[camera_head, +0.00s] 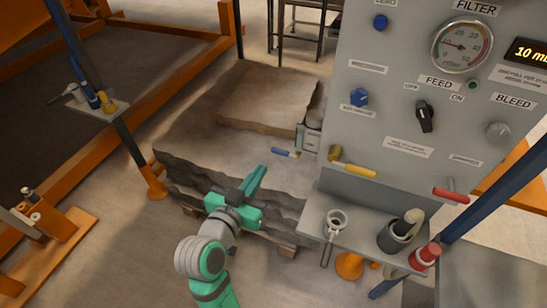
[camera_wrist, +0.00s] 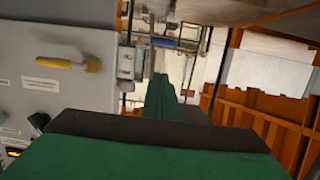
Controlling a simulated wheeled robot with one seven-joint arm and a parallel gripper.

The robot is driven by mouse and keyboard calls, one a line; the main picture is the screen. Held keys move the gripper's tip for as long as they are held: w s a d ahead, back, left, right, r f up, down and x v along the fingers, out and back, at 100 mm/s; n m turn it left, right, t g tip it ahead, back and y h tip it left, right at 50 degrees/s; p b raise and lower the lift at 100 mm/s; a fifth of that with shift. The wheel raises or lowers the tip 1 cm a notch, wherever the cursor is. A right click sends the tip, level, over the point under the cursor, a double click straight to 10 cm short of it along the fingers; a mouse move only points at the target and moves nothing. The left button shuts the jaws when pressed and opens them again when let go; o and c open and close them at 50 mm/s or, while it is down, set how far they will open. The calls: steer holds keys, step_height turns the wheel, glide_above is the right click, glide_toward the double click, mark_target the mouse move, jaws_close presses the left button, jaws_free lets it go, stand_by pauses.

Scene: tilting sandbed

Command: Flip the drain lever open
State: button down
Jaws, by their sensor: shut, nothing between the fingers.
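The grey control panel (camera_head: 390,60) carries several levers. A yellow-handled lever (camera_head: 352,168) sticks out at its lower left and also shows at the left of the wrist view (camera_wrist: 70,63). A red-handled lever (camera_head: 451,195) sits at its lower right. A blue handle (camera_head: 285,153) shows left of the panel, by a small grey box. The small labels are too blurred to tell which is the drain lever. My gripper (camera_head: 262,170) is shut and empty, left of the panel and apart from the levers. Its green fingers (camera_wrist: 160,85) lie together in the wrist view.
Below the panel, a grey shelf (camera_head: 318,208) holds a ring-shaped tool (camera_head: 336,222), a dark cup (camera_head: 396,238) and a red-topped item (camera_head: 426,254). A blue post (camera_head: 500,190) slants at the right. Layered dark slabs (camera_head: 185,178) lie behind my gripper. Orange frames stand left.

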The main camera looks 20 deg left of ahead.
glide_toward(285, 153)
steer(key=w+a+r, duration=0.2)
steer(key=w+r, duration=0.1)
steer(key=w, duration=0.1)
steer(key=shift+w+d+f, duration=0.1)
steer(key=shift+w+f, duration=0.5)
steer(key=shift+f, duration=0.25)
steer(key=shift+w+d+f, duration=0.15)
steer(key=shift+w+f, duration=0.4)
steer(key=shift+f, duration=0.3)
